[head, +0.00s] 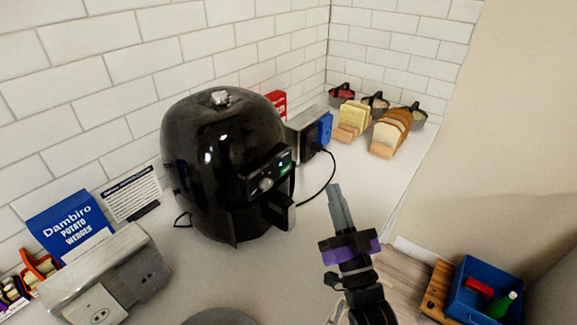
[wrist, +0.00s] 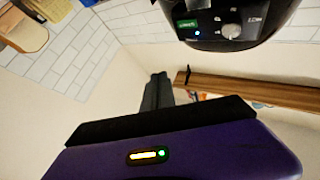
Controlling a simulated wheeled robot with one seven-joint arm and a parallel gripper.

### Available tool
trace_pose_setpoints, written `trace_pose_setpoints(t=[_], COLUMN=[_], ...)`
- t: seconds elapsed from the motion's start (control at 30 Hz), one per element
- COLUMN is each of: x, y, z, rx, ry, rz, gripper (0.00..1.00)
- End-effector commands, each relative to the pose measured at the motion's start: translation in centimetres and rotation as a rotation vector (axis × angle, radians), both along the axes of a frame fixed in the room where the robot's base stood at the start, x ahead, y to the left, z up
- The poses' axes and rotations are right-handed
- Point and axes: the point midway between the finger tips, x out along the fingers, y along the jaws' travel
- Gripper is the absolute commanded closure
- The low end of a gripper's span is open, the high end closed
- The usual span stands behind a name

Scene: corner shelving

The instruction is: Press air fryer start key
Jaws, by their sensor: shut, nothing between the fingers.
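The black air fryer (head: 215,150) stands on the white counter against the tiled wall. Its front control panel (head: 270,173) has a small green-lit display and a round knob. In the wrist view the panel (wrist: 212,26) shows at the top, with the lit green display, a blue-white light and the knob. I cannot make out which key is start. My gripper (head: 337,190) is shut and empty, to the right of the fryer's handle and apart from it. Its fingers also show in the wrist view (wrist: 157,82), below and left of the panel.
A grey appliance with a blue side (head: 318,132) and a black cable stands right of the fryer. Sliced bread (head: 391,131) lies behind it. A blue potato wedges box (head: 70,228) and a metal appliance (head: 108,275) are at left. A blue crate (head: 480,290) is lower right.

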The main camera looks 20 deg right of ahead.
Motion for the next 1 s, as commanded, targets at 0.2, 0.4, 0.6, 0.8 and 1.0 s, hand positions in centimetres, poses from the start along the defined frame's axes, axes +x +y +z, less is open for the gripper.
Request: trace_pose_setpoints(t=[0.2,0.4,0.6,0.8,1.0], x=[0.0,0.5,2.4,4.5,6.2], y=[0.0,0.4,1.7,3.4,4.6], z=[0.0,-0.1,-0.1,0.2,0.0], rx=[0.0,0.002,0.001,0.001,-0.001], ry=[0.001,0.001,0.002,0.001,-0.001], rz=[0.0,0.001,0.002,0.003,0.003], gripper=[1.0,1.0,1.0,1.0,1.0])
